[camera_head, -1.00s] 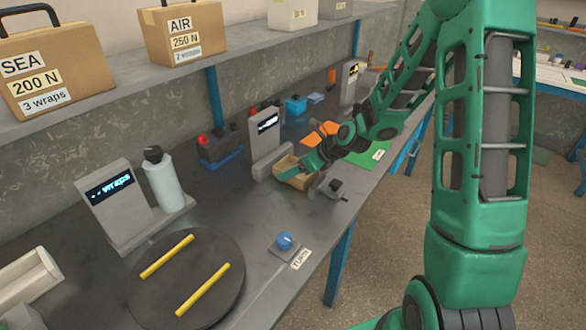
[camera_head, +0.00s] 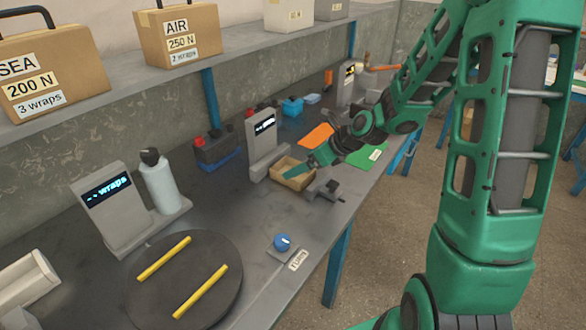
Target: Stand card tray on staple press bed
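The card tray (camera_head: 292,174), a small open tan box, sits upright on the grey bench beside a grey upright unit with a small display (camera_head: 263,136). That unit may be the staple press; its bed cannot be told apart clearly from here.
A small dark grey clamp-like device (camera_head: 325,190) stands just right of the tray. An orange sheet (camera_head: 316,136) and a green sheet (camera_head: 366,157) lie beyond. A blue knob (camera_head: 283,242) and round turntable (camera_head: 185,285) with yellow bars are nearer. Bench between is clear.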

